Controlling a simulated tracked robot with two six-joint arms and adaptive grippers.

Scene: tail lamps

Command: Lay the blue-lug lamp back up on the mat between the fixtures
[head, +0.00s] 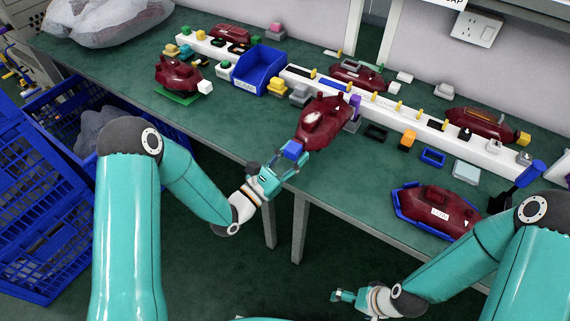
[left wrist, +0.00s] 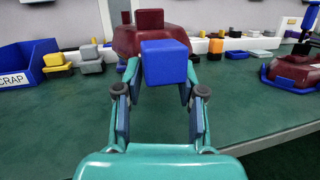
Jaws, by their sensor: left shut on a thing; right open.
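The blue-lug lamp, a dark red housing (head: 323,121) with pegs on its upper side, is over the bench near its front edge. Its blue lug (head: 292,150) points toward my left arm. My left gripper (head: 284,163) is shut on the blue lug. In the left wrist view the blue lug (left wrist: 165,64) sits between the fingers, with the red housing (left wrist: 151,36) behind it. I cannot tell whether the lamp touches the surface. The dark green mat (head: 235,125) covers the bench. My right gripper (head: 345,297) is open and empty, low in front of the bench.
White fixture rails (head: 395,107) run along the back with small blocks and other red lamps. A blue scrap bin (head: 261,71) stands left of the held lamp. Another red lamp (head: 437,207) lies in a blue tray at the right. Free green surface lies at the front left.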

